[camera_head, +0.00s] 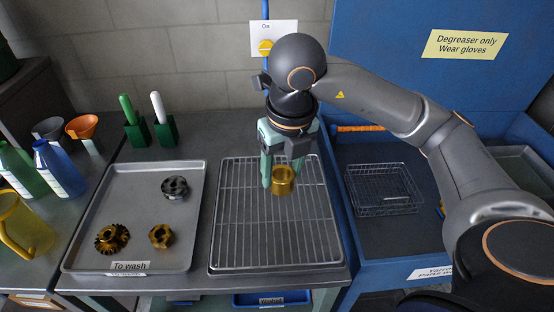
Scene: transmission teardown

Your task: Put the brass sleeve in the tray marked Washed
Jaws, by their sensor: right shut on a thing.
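The brass sleeve (283,181) is a short gold cylinder in the head view. My right gripper (282,172) points down and is shut on it, above the upper middle of the wire draining rack. A blue tray (272,298) shows at the bottom edge, below the bench top. It bears a small label that looks like "Washed" but is too small to read surely, and most of the tray is hidden by the bench. My left gripper is not in view.
The "To wash" tray (84,252) holds several gears and rings. The wire rack (240,225) is otherwise empty. A blue degreaser basin (380,240) with a wire basket (383,188) stands at right. Bottles (58,172) and a yellow jug (22,232) stand at left.

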